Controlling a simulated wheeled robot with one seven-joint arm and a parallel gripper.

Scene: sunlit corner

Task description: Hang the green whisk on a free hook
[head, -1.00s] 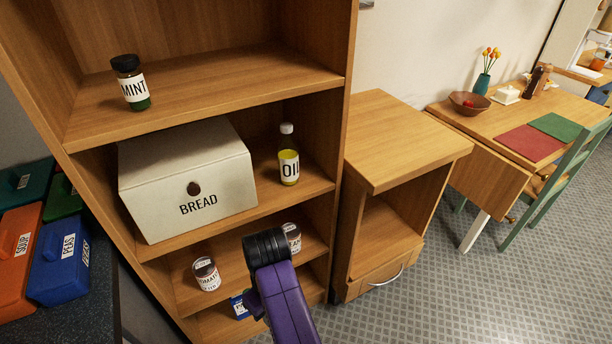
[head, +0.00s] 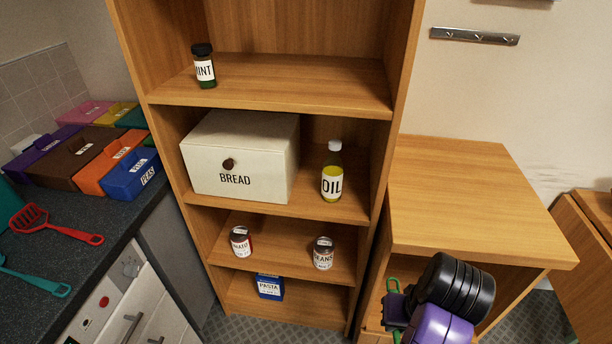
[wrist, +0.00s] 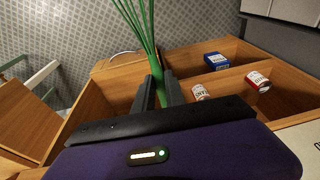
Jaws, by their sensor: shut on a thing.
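The green whisk (wrist: 152,60) is between the two dark fingers of my gripper (wrist: 159,88) in the wrist view. Its handle is in the jaws and its wires spread away toward the top of that view. In the head view my gripper (head: 394,310) is low on the right, in front of the small wooden cabinet, partly hidden by my arm. A metal hook rail (head: 475,36) with several small hooks is on the wall at the upper right. Nothing is seen hanging on its visible hooks.
A tall wooden shelf unit (head: 399,90) holds a bread box (head: 240,157), an oil bottle (head: 332,172) and jars. The small cabinet (head: 470,190) has a bare top below the rail. A dark counter (head: 60,250) with utensils and coloured boxes is at the left.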

